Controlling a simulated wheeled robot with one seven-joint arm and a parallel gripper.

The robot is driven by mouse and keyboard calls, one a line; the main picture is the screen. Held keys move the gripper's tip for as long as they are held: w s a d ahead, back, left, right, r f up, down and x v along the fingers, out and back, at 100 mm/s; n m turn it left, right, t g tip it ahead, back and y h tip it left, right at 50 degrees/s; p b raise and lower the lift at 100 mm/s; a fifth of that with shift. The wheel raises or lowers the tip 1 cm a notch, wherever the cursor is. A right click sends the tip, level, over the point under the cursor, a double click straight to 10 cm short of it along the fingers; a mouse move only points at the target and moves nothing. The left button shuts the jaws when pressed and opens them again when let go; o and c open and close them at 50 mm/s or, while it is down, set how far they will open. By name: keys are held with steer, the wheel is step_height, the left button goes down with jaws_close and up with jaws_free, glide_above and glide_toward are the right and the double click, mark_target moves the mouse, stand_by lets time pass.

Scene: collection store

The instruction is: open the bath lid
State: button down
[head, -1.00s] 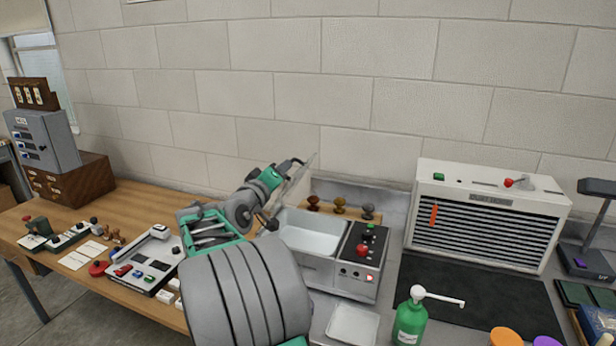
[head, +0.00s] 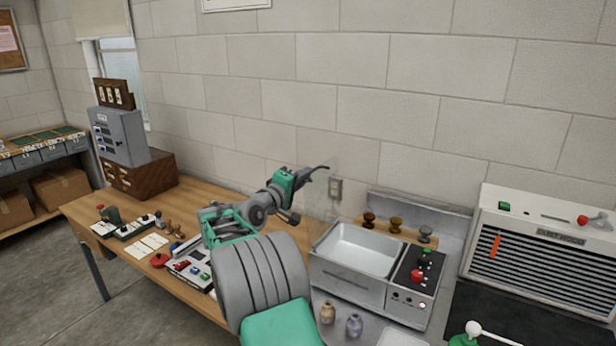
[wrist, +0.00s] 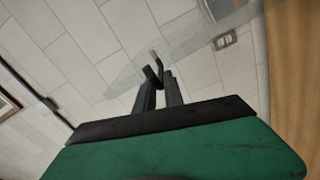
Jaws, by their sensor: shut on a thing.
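The bath (head: 345,282) is a grey metal basin with a black control panel, on the bench right of my arm. Its inside shows uncovered. The bath lid (head: 322,200) is a clear, faint panel standing raised at the bath's left end. In the wrist view the lid (wrist: 190,42) is a translucent sheet beyond the fingers. My gripper (head: 318,171) is up beside the lid. In the wrist view my gripper (wrist: 158,80) is shut on a small dark handle (wrist: 154,66) at the lid. The lid's hinge cannot be made out.
Three knobbed stamps (head: 396,225) stand behind the bath. Two small jars (head: 354,326) stand in front of it. A louvred white unit (head: 540,245) is at the right. A wall socket (head: 336,188) is behind the lid. Cards and small tools cover the wooden bench (head: 85,212).

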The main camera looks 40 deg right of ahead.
steer(key=shift+f, duration=0.45)
steer(key=c, duration=1.7)
jaws_free()
steer(key=shift+o, duration=1)
steer(key=shift+r, duration=0.15)
steer(key=b+v, duration=0.2)
steer(key=v, duration=0.5)
steer(key=shift+a, duration=0.35)
